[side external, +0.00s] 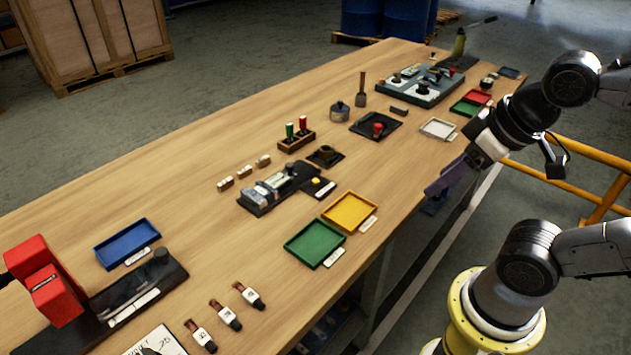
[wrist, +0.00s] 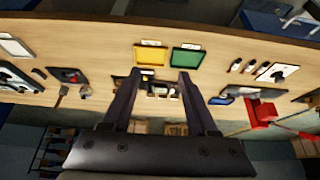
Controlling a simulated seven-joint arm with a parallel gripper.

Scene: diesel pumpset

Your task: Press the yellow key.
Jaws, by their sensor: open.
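The yellow key (side external: 316,181) is a small yellow button on a black panel (side external: 323,190) beside a dark device (side external: 278,186) in the middle of the table. My gripper (side external: 433,191) is open and empty, off to the right of the panel near the table's edge and well apart from the key. In the wrist view my gripper (wrist: 159,75) shows two dark fingers spread apart.
A yellow tray (side external: 330,222) and a green tray (side external: 289,259) lie between the panel and the table's near edge. Red and green levers (side external: 296,141) stand behind the device. A red machine (side external: 47,280) stands at left. A yellow rail (side external: 585,152) runs at right.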

